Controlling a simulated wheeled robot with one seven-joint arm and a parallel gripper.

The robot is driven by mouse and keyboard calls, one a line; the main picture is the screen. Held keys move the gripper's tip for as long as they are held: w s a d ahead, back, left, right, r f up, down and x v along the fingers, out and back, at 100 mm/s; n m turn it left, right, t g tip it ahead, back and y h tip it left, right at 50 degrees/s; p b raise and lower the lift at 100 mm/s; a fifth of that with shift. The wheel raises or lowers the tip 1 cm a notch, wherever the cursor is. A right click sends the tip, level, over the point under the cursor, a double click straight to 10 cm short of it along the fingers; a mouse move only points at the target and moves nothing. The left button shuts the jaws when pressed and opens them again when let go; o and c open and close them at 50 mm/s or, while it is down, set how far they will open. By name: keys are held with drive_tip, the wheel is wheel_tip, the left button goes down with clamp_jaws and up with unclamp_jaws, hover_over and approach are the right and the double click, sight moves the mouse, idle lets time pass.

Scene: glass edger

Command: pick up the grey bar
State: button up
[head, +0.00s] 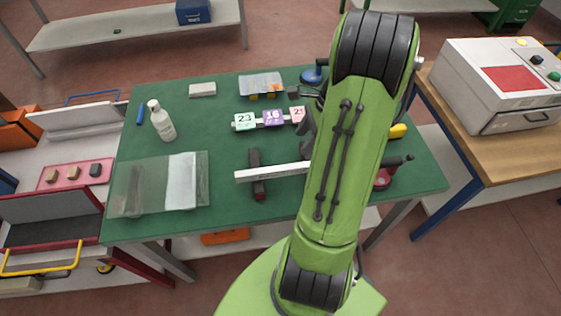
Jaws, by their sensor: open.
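A long pale grey bar (271,172) lies on the green table, roughly left to right. Its left end rests on or over a short dark piece with a red end (257,160); I cannot tell how they touch. Its right part is hidden behind my green arm, which crosses the table from the front to the back right.
On the green table (225,120) are a white bottle (163,122), a clear sheet with white cloth (182,182), numbered blocks (273,118) and a pale block (202,89). A side bench with a white machine (497,85) stands right. A shelf with a pink tray (78,185) stands left.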

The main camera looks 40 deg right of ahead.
drive_tip(key=b, duration=0.2)
hover_over(284, 167)
drive_tip(key=s+d, duration=0.2)
drive_tip(key=f, duration=0.7)
drive_tip(key=shift+w+f, duration=0.25)
drive_tip(key=shift+f, duration=0.15)
drive_tip(key=b+x, duration=0.1)
drive_tip(key=x, duration=0.4)
drive_tip(key=shift+w+a+f, duration=0.15)
drive_tip(key=shift+w+f, duration=0.05)
drive_tip(key=shift+f, duration=0.1)
drive_tip(key=shift+r, duration=0.1)
clamp_jaws()
